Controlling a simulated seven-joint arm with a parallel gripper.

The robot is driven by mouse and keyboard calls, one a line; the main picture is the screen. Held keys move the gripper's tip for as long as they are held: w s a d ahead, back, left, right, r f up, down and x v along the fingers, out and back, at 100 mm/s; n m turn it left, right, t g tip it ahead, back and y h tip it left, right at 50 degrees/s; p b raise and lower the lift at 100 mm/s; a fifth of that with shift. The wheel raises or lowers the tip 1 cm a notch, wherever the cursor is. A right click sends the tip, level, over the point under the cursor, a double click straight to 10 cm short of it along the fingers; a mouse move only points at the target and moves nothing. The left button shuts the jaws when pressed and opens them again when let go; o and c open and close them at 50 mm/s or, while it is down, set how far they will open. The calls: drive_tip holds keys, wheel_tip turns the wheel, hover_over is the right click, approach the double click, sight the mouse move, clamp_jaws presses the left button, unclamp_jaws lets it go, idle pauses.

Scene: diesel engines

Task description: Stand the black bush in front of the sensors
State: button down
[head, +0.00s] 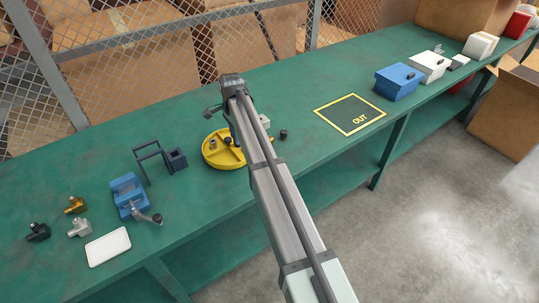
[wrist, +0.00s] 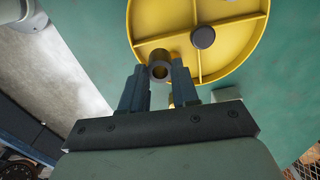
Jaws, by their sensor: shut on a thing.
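My gripper (wrist: 158,84) is shut on a short hollow bush (wrist: 158,66), seen end-on with its bore showing in the wrist view. It looks dark grey-brown, and I cannot tell its exact colour. It is over the near edge of a yellow round divided tray (head: 214,158), also in the wrist view (wrist: 233,62). In the head view my arm hides the fingertips and the held bush. The likely sensors, a gold fitting (head: 76,204), a silver one (head: 80,229) and a black one (head: 38,232), lie at the bench's left end.
A dark round piece (wrist: 203,37) sits near the tray's middle; a small dark piece (head: 284,134) stands right of my arm. A blue vice (head: 128,192), dark frame (head: 150,160) and white plate (head: 108,247) lie left. The OUT mat (head: 350,112) is clear.

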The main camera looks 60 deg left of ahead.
drive_tip(key=w+d+r+m, duration=0.2)
drive_tip(key=w+d, duration=0.8)
drive_tip(key=w, duration=0.4)
drive_tip(key=shift+d+f+n, duration=0.15)
drive_tip(key=shift+f+n, duration=0.45)
drive_tip(key=shift+f, duration=1.9)
drive_tip(key=shift+d+f+n, duration=0.1)
drive_tip(key=shift+f+n, duration=0.5)
drive_tip(key=shift+f, duration=1.9)
drive_tip(key=c, duration=0.8)
unclamp_jaws()
drive_tip(key=shift+f, duration=0.15)
drive_tip(key=shift+c, duration=0.2)
